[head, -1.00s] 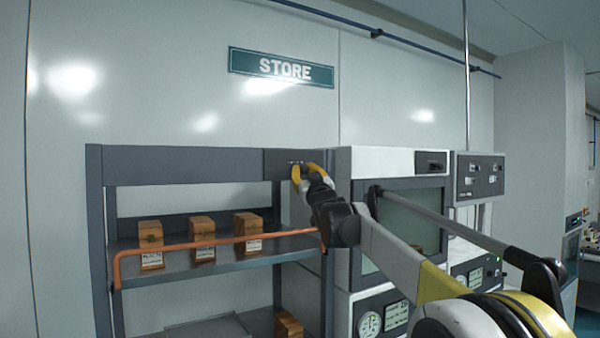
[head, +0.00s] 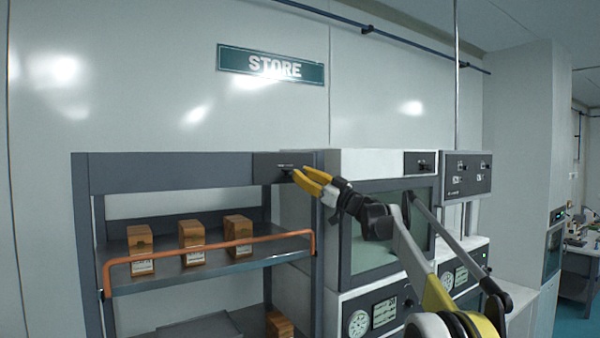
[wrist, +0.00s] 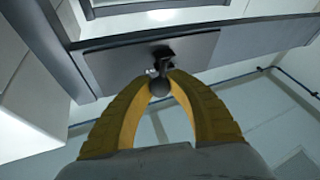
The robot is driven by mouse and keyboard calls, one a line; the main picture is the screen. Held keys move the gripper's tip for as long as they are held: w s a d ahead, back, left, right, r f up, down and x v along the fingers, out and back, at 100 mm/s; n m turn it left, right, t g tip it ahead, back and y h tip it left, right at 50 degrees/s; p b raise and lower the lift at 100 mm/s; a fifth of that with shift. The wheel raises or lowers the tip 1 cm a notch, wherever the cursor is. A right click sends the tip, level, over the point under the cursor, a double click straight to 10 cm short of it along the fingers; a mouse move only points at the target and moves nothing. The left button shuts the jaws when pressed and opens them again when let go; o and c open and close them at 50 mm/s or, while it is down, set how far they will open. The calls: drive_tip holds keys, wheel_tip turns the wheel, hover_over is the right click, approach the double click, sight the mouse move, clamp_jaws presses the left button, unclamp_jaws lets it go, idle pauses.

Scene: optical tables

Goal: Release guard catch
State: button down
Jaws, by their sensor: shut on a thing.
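The guard catch is a small dark knob (wrist: 159,87) on a short stem, under a dark plate (wrist: 150,62) in the wrist view. In the head view the plate (head: 272,163) is at the top right corner of the shelf frame. My gripper (head: 299,174) has yellow fingers that reach left to the catch. In the wrist view my gripper (wrist: 160,78) is shut with its fingertips on both sides of the knob. The orange guard bar (head: 210,248) runs across the front of the upper shelf.
Another block (head: 279,325) is lower down. A white cabinet (head: 365,160) with a glass front stands close on the right, behind my arm. A STORE sign (head: 270,66) hangs above.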

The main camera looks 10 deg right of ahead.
drive_tip(key=shift+w+d+n+g+y, duration=0.1)
drive_tip(key=shift+n+g+y, duration=0.2)
drive_tip(key=shift+g+y, duration=0.15)
drive_tip(key=c, duration=1.2)
unclamp_jaws()
drive_tip(key=shift+d, duration=0.1)
drive_tip(key=v, duration=1.2)
